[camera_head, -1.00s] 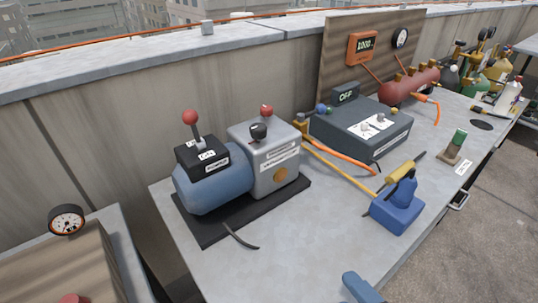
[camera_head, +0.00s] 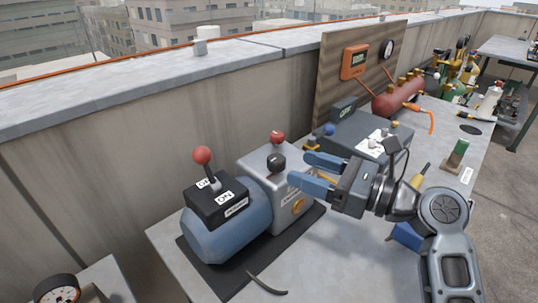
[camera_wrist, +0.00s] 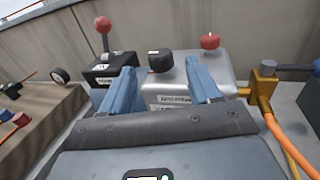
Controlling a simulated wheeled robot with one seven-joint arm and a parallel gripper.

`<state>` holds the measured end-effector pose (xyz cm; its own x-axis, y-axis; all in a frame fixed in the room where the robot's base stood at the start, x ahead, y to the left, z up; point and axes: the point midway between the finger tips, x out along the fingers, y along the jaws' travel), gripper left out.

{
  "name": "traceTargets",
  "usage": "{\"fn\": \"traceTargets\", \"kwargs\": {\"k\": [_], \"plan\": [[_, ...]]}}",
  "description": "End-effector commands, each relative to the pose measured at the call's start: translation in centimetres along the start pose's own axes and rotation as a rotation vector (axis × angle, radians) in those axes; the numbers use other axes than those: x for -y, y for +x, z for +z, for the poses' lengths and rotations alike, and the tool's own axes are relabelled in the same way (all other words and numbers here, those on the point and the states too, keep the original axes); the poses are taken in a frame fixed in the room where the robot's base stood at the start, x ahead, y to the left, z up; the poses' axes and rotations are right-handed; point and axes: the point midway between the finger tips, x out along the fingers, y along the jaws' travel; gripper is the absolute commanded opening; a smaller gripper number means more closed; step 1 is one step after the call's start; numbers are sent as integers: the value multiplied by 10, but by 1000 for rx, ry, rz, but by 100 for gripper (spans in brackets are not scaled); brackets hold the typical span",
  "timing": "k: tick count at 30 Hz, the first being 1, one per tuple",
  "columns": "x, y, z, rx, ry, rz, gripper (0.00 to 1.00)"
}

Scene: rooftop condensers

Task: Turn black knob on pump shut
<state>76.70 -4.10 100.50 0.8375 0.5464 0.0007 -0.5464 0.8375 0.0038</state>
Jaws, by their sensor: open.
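The pump (camera_head: 232,228) is a blue cylinder joined to a grey metal box (camera_head: 262,172) on a black base mat on the table. The black knob (camera_head: 277,161) sits on top of the grey box, with a red knob (camera_head: 277,137) behind it. A red-tipped lever (camera_head: 202,156) stands on a black switch box marked ON. My gripper (camera_head: 306,170) is open and empty, just right of the black knob and apart from it. In the wrist view the black knob (camera_wrist: 159,61) shows ahead, between the blue fingers and beyond their tips.
A red tank (camera_head: 399,97) and an orange hose (camera_head: 420,111) lie farther back right. A concrete wall (camera_head: 120,150) runs behind the table. A blue tool (camera_head: 407,236) is partly hidden behind my arm.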

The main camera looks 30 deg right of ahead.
Motion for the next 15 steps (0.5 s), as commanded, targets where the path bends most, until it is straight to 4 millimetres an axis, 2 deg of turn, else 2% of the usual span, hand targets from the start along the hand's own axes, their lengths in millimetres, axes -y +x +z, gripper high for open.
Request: {"fn": "traceTargets", "kwargs": {"k": [9,15], "plan": [[-1,48,0,-1,-4,1,62],[0,67,0,-1,-3,-1,62]]}}
